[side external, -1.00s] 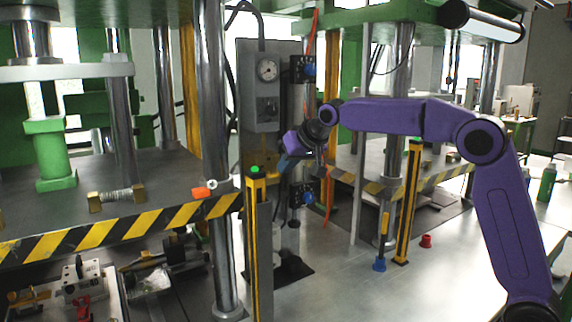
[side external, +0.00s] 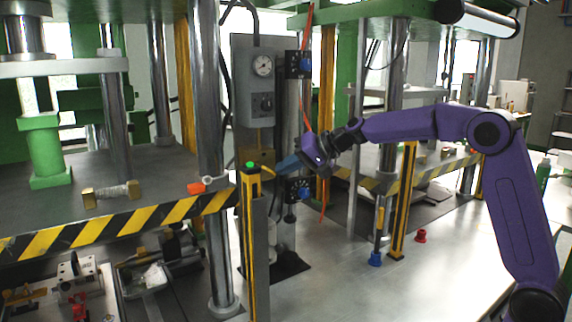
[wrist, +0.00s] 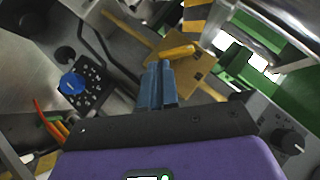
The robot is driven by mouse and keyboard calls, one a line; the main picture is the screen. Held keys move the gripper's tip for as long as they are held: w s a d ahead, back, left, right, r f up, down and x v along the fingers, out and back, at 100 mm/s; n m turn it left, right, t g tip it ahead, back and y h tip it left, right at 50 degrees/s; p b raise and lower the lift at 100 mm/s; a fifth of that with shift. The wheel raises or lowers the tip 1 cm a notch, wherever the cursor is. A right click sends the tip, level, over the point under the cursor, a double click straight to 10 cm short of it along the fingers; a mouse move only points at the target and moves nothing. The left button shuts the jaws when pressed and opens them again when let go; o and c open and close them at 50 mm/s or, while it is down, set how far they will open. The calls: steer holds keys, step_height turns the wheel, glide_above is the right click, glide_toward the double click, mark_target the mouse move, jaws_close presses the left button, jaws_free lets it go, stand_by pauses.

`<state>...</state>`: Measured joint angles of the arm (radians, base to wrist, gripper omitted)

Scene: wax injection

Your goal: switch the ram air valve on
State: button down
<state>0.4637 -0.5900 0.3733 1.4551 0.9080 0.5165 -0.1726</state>
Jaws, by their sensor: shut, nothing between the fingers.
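A brass block (side external: 258,158) sits low on the grey upright. In the wrist view it appears as a brass plate (wrist: 192,72) with a yellow lever (wrist: 178,52) on it, which looks like the valve handle. The lever lies across the plate, slightly tilted. My gripper (wrist: 160,68) has its two blue fingers together, with nothing between them. The fingertips are just short of the lever in the wrist view; I cannot tell whether they touch. In the side view my gripper (side external: 278,168) points left at the brass block, nearly level.
A grey box with a gauge (side external: 263,66) stands above the block. Blue-knobbed controls (side external: 304,64) and (side external: 303,194) are on the post beside it; one blue knob (wrist: 72,84) shows in the wrist view. A yellow-black post (side external: 252,220) with a green top stands in front.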

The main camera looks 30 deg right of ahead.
step_height(320, 180, down, 3)
steer(key=m+t+y, duration=0.1)
steer(key=m+y, duration=0.1)
steer(key=m+t+y, duration=0.1)
steer(key=y, duration=0.2)
steer(key=shift+a+r+m, duration=0.1)
steer(key=shift+r+m, duration=0.1)
steer(key=shift+m, duration=0.2)
steer(key=w+d+r+v, duration=0.1)
steer(key=w+d+v, duration=0.1)
steer(key=v, duration=1.1)
steer(key=shift+a, duration=0.1)
